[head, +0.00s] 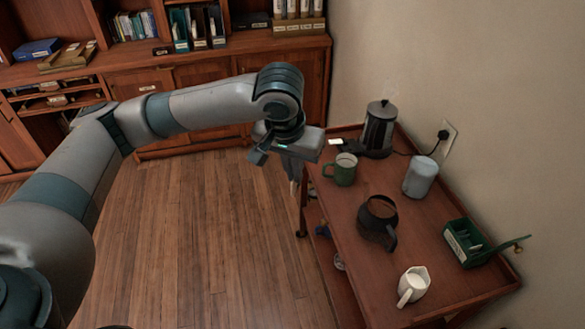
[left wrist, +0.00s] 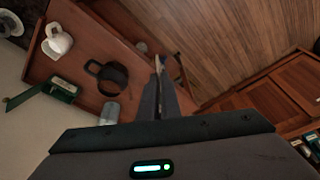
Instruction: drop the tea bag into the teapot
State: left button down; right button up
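The dark teapot (head: 378,218) stands upright on the wooden cart, its top open and brownish inside; it also shows in the left wrist view (left wrist: 113,77). A green box (head: 463,242) sits at the cart's right side, with small pale items inside that may be tea bags; I cannot make out a single one. My left gripper (head: 294,186) hangs fingers-down off the cart's left edge, left of the teapot and apart from it. Its fingertips (left wrist: 168,60) look close together, and I cannot tell whether anything is between them. My right gripper is not in view.
The cart top (head: 445,205) also holds a green mug (head: 342,171), a kettle (head: 378,132) with a cord, a grey-blue canister (head: 420,177) and a white jug (head: 412,286). A wall bounds the right. The wooden floor (head: 215,235) left of the cart is clear.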

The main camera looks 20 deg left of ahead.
aim_at(370, 234)
jog(key=z, duration=1.6)
jog(key=k+j, duration=0.65)
jog(key=k, duration=0.15)
jog(key=j+z, duration=0.05)
